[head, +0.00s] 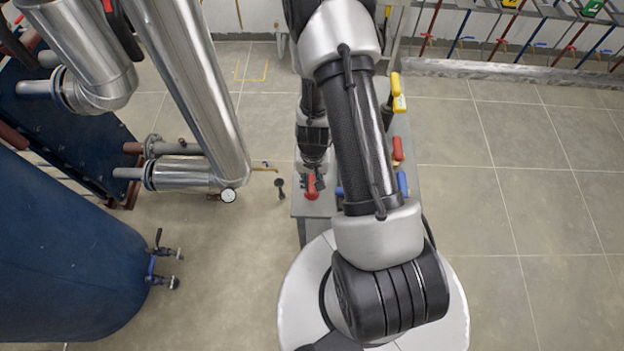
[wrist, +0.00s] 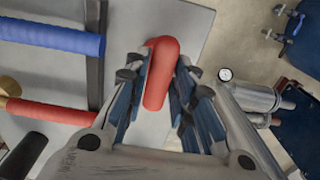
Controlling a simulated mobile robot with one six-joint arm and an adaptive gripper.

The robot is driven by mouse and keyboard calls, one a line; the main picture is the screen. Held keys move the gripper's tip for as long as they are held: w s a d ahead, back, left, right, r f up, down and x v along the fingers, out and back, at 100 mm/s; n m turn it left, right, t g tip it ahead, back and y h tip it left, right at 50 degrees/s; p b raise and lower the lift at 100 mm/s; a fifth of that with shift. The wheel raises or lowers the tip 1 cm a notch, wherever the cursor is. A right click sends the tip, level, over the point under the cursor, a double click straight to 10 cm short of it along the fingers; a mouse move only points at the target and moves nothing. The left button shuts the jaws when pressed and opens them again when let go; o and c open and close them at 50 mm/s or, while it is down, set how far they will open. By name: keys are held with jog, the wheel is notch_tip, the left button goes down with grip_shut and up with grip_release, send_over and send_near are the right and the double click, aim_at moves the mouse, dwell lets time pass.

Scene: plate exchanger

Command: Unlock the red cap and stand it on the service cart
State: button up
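The red cap (wrist: 160,72) stands out between the fingers of my gripper (wrist: 161,85) in the wrist view, over the light grey top of the service cart (wrist: 192,25). In the head view the red cap (head: 311,188) is at the left front part of the cart top (head: 303,207), just below my gripper (head: 314,176). The cap looks upright on the cart; its bottom contact is hard to make out. My fingers are on both sides of the cap, with narrow gaps showing near its lower end, so the gripper looks open around it.
A blue handle (wrist: 60,37), another red handle (wrist: 50,111) and a black one (wrist: 22,155) are left of the cap in the wrist view. A yellow tool (head: 398,92) is farther back. A pipe with a gauge (head: 228,195) is left of the cart. Floor is clear at right.

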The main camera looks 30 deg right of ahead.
jog(key=o, duration=0.4)
jog(key=shift+o, duration=0.2)
notch_tip(320, 180, up, 12)
dwell(0.5)
jog(key=shift+d, duration=0.1)
